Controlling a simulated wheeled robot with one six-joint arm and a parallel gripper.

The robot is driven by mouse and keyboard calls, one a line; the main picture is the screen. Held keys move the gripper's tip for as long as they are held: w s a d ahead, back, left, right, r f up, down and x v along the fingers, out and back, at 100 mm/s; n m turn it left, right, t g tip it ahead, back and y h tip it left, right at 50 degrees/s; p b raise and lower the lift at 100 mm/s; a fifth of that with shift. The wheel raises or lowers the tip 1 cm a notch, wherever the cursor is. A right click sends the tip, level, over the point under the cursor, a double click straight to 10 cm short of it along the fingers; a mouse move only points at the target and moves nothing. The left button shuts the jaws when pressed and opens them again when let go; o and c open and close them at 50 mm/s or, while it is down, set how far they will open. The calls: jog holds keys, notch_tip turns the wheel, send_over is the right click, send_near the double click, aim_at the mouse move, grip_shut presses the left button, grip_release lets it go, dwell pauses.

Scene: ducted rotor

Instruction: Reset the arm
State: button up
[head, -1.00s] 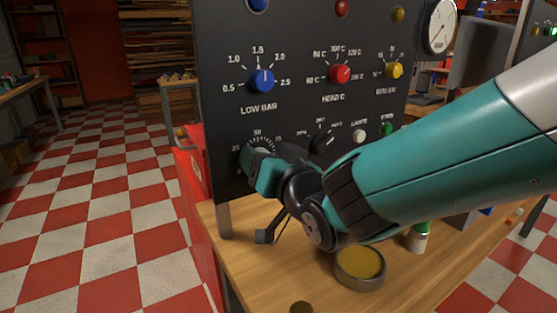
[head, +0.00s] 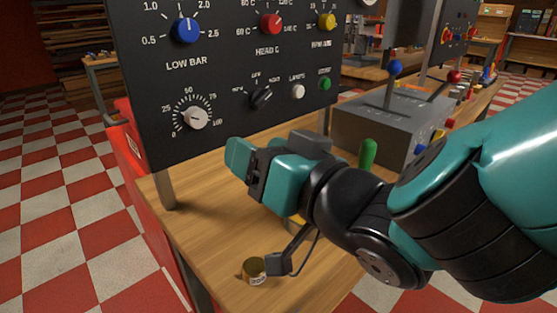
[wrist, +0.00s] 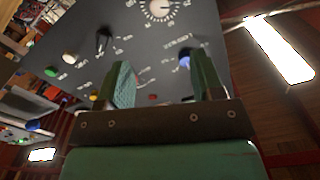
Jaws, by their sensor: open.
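My gripper (head: 240,160) is teal and sits in front of the lower part of the black control panel (head: 225,75), above the wooden bench. In the wrist view its two teal fingers (wrist: 160,85) stand apart with nothing between them. The panel shows behind the fingers there, with a white dial (wrist: 158,8) beyond them. In the head view the white dial (head: 194,118) is left of the gripper and uncovered. My gripper looks apart from the panel.
Blue (head: 186,30), red (head: 271,24) and yellow (head: 327,21) knobs stick out of the panel. Checkered floor lies left.

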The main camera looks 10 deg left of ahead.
jog(key=shift+v, duration=1.05)
jog(key=w+d+f+m+g+h, duration=0.25)
jog(key=d+f+h, duration=0.3)
jog(key=d, duration=0.35)
jog(key=s+d+f+n+g+h, duration=0.2)
jog(key=s+d+n+g+h, duration=0.15)
jog(key=s+d+g, duration=0.65)
notch_tip(320, 180, up, 19)
jog(key=s+p, duration=0.2)
jog(key=p, duration=1.6)
jog(key=shift+d+t+p, duration=0.25)
jog(key=shift+t+p, duration=0.1)
jog(key=shift+p, duration=0.05)
